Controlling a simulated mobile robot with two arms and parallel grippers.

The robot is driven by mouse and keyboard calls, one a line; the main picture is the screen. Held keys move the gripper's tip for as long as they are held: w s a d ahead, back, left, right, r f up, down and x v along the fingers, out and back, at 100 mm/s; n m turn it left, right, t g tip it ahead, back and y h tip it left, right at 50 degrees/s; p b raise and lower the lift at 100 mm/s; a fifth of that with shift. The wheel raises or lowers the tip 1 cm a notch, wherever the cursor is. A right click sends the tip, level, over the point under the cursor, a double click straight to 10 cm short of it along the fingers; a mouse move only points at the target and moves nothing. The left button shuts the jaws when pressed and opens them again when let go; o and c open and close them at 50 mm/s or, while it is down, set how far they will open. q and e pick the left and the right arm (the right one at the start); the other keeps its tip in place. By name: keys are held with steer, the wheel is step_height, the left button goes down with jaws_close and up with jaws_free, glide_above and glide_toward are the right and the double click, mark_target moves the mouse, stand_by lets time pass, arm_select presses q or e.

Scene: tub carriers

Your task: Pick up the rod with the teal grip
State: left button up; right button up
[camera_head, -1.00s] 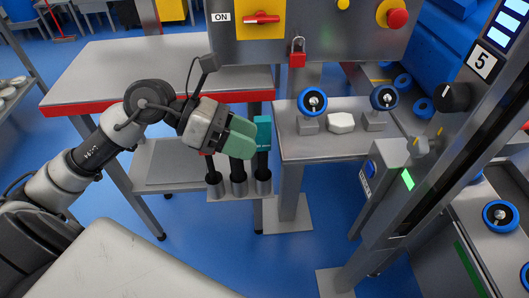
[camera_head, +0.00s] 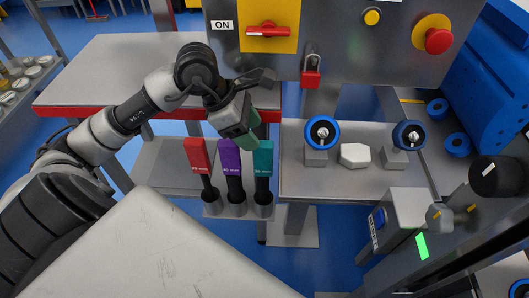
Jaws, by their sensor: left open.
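The rod with the teal grip (camera_head: 263,158) stands upright at the right end of a row of three in a grey holder (camera_head: 240,213). The rod with the purple grip (camera_head: 229,157) is in the middle and the rod with the red grip (camera_head: 198,156) is at the left. My left gripper (camera_head: 250,141) has green fingers and points down just above the purple and teal grips, overlapping their tops in the picture. It is open and holds nothing that I can see. Whether it touches the teal grip I cannot tell.
A control panel with a red switch (camera_head: 268,31) and a red padlock (camera_head: 311,71) hangs close behind the gripper. A red-edged table (camera_head: 105,65) is at the left.

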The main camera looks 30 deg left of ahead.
mark_target(263, 147)
arm_select(q)
steer(key=x, duration=0.5)
steer(key=shift+d+f, duration=0.2)
steer(key=shift+f, duration=0.15)
steer(key=shift+c, duration=0.3)
steer(key=c, duration=0.9)
